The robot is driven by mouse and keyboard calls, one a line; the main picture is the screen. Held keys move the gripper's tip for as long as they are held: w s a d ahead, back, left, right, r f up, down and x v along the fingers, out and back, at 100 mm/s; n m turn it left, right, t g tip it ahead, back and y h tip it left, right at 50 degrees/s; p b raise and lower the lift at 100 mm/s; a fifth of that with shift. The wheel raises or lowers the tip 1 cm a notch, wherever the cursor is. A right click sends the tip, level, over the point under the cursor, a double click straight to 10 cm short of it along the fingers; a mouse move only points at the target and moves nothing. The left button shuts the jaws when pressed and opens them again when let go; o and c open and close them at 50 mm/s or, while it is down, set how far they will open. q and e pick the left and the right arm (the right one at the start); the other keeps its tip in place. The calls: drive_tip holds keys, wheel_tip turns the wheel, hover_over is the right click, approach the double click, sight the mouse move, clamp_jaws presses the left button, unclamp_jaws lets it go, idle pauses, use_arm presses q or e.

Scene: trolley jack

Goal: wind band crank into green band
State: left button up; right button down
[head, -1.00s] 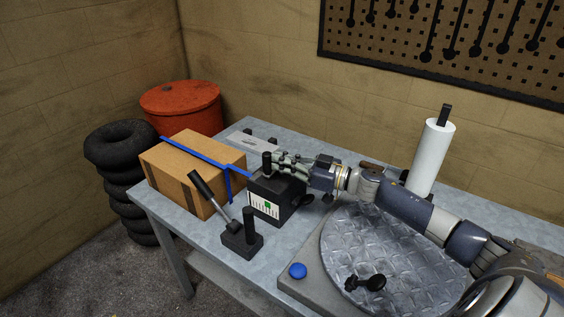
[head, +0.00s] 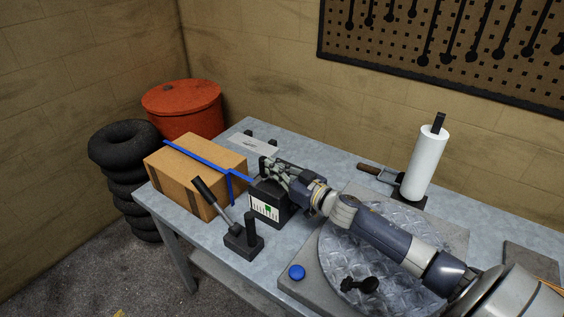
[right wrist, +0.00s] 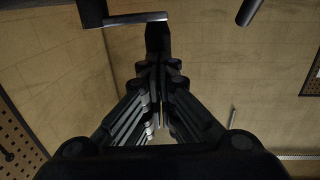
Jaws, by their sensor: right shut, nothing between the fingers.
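The black tensioner box (head: 268,206) sits at the right end of the blue strap (head: 205,158), which runs over a cardboard box (head: 191,185). The tensioner's white gauge face carries ticks and a green band (head: 268,210); I cannot make out a pointer. My right gripper (head: 268,166) is over the top of the tensioner, where the crank is mostly hidden and hard to tell from the dark fingers. In the right wrist view its fingers (right wrist: 158,62) are together with nothing between them. My left gripper is not in view.
A black lever (head: 212,203) on a base stands in front of the tensioner. A round metal turntable (head: 340,246) with a black knob (head: 360,284) and a blue button (head: 297,272) is at the right. A white roll (head: 427,165) stands behind. A red drum (head: 183,108) and tires (head: 124,143) stand left.

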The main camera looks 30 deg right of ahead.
sight(261, 166)
drive_tip(key=m+h, duration=0.1)
drive_tip(key=a+m+h, duration=0.1)
drive_tip(key=shift+w+r+t+h, duration=0.1)
drive_tip(key=shift+w+t+h, duration=0.2)
drive_tip(key=shift+w+h, duration=0.1)
drive_tip(key=shift+w+a+m+h, duration=0.2)
drive_tip(key=shift+w+m+h, duration=0.2)
drive_tip(key=shift+m+h, duration=0.5)
drive_tip(key=m+h+b, duration=0.1)
drive_tip(key=h, duration=0.1)
drive_tip(key=w+m+h+b, duration=0.1)
drive_tip(key=h, duration=0.1)
drive_tip(key=w+m+g+h+b, duration=0.1)
drive_tip(key=h+b, duration=0.1)
drive_tip(key=shift+w+a+f, duration=0.15)
drive_tip(key=shift+a+f, duration=0.05)
drive_tip(key=shift+a, duration=0.1)
drive_tip(key=shift+w+b, duration=0.55)
drive_tip(key=shift+b, duration=0.1)
drive_tip(key=shift+b+x, duration=0.35)
drive_tip(key=shift+x, duration=0.7)
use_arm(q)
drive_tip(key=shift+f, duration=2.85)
use_arm(e)
drive_tip(key=shift+x, duration=0.95)
drive_tip(key=shift+d+r, duration=0.1)
drive_tip(key=shift+d, duration=0.05)
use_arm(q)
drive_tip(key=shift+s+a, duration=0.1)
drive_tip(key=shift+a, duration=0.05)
